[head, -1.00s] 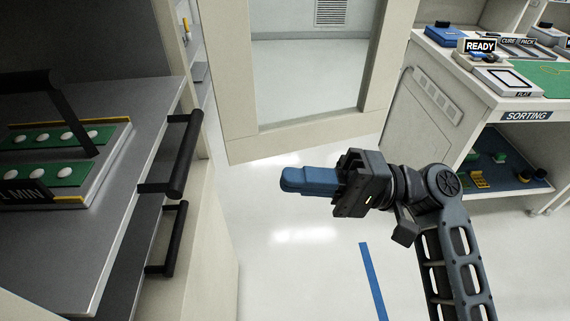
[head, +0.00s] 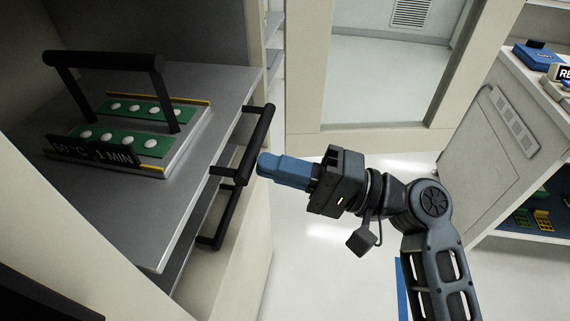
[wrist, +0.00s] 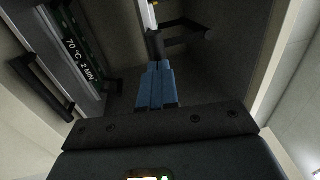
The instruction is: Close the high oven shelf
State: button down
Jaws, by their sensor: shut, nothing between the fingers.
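The upper oven shelf (head: 215,82) is a grey metal plate that stands pulled out of the oven at the left of the head view. Its black bar handle (head: 258,143) is on its right-hand front edge. My gripper (head: 264,166), with blue fingers, is shut and empty. In the head view its tips appear right beside the handle; I cannot tell whether they touch it. In the wrist view the shut fingers (wrist: 157,75) point toward a dark bar handle (wrist: 182,40); which handle it is I cannot tell.
A tray (head: 192,135) with green strips, white domes and a tall black handle stands on the shelf. A lower handle (head: 225,215) is beneath. A pale framed doorway (head: 310,80) stands behind, and a cabinet (head: 490,135) at right. White floor is clear between.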

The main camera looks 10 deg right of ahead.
aim_at(217, 159)
jog(key=x, duration=0.2)
jog(key=f+x, duration=0.1)
jog(key=x, duration=0.2)
jog(key=b+x, duration=0.1)
jog(key=x, duration=0.2)
jog(key=shift+w+a+f, duration=0.2)
jog(key=shift+a+f, duration=0.1)
jog(key=shift+f, duration=0.05)
jog(key=shift+d, duration=0.2)
